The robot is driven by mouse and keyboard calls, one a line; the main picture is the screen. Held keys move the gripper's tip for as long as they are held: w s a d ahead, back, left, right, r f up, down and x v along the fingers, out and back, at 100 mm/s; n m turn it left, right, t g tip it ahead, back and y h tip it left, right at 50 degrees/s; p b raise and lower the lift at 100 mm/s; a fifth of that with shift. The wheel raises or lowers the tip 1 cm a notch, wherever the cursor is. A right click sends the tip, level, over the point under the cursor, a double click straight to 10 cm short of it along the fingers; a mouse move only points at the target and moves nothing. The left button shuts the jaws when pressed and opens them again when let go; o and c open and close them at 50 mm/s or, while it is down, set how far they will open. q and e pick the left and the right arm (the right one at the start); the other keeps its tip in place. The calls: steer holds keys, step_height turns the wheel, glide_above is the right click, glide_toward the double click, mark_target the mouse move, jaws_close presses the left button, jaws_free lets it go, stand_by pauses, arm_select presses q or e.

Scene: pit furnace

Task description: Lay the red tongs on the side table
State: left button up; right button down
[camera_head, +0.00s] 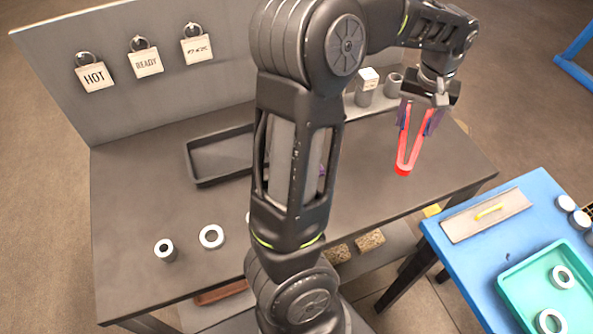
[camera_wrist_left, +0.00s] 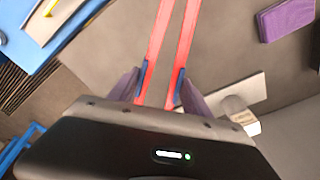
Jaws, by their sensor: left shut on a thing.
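My left gripper (camera_head: 418,116) is shut on the red tongs (camera_head: 403,168) and holds them in the air above the right part of the dark workbench. The tongs hang down in a narrow V, with the bend lowest. In the left wrist view, the two tong arms (camera_wrist_left: 172,45) run between the finger pads of my left gripper (camera_wrist_left: 163,82). The blue side table (camera_head: 452,258) stands at the lower right, apart from the tongs. Its corner shows at the upper left of the left wrist view (camera_wrist_left: 75,17). My right gripper is not in view.
The side table bears a flat plate (camera_head: 465,226) with a yellow handle and a teal tray (camera_head: 515,285) with rings. The dark workbench (camera_head: 130,215) holds a black tray (camera_head: 190,165), rings and small cylinders. A tag panel (camera_head: 110,115) stands behind. My arm hides the bench's middle.

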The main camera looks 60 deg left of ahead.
stand_by(0.4)
arm_select(q)
glide_above(402, 157)
steer(key=shift+s+d+f+p, duration=0.1)
steer(key=shift+f+p, duration=0.1)
steer(key=shift+f, duration=1.35)
steer(key=shift+s+d+f+p, duration=0.1)
steer(key=shift+f+p, duration=0.05)
steer(key=shift+f, duration=1.4)
steer(key=shift+f, duration=1.9)
steer(key=o, duration=0.7)
steer(key=shift+r, duration=0.15)
step_height(402, 157, up, 12)
steer(key=s, duration=0.1)
steer(key=shift+d, duration=0.4)
